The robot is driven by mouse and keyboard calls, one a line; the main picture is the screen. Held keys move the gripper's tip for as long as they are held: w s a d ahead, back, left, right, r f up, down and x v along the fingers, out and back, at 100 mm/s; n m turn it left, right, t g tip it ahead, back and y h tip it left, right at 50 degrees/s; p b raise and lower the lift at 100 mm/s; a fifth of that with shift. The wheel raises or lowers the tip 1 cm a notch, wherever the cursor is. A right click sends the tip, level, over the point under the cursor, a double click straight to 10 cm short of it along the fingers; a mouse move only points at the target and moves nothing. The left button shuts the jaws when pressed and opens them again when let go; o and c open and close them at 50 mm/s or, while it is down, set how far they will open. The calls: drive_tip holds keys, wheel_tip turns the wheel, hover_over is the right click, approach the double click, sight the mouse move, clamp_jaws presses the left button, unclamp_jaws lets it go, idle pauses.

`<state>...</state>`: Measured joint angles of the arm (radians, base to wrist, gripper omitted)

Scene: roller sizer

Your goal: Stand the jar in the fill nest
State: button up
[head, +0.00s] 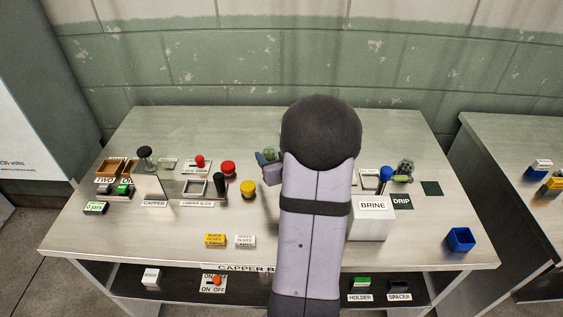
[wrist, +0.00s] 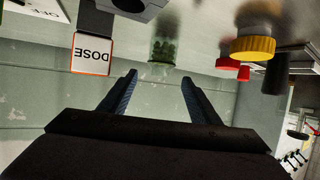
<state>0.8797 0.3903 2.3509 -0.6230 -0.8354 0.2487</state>
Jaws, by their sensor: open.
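A clear jar with green contents (wrist: 163,48) stands just beyond my fingertips in the wrist view, roughly centred between them; that picture is upside down. My gripper (wrist: 159,80) is open, with both fingers apart and nothing between them. In the head view my arm hides most of this area; a bit of the gripper and a greenish jar (head: 268,154) show at its left side. The fill nest cannot be made out for certain. A grey part with a round opening (wrist: 128,4) sits by the DOSE sign (wrist: 92,53) in the wrist view.
A white BRINE box (head: 372,222) with a blue knob (head: 385,174) stands right of my arm. Another greenish, glassy item (head: 405,166) is behind it. A yellow knob (head: 248,189), black post (head: 219,183) and red button (head: 228,168) stand left. The bench's front right is mostly clear.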

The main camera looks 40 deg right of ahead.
drive_tip(key=b+v, duration=0.1)
drive_tip(key=v, duration=0.6)
drive_tip(key=shift+s, duration=0.15)
drive_tip(key=shift+o, duration=0.4)
drive_tip(key=shift+a, duration=0.1)
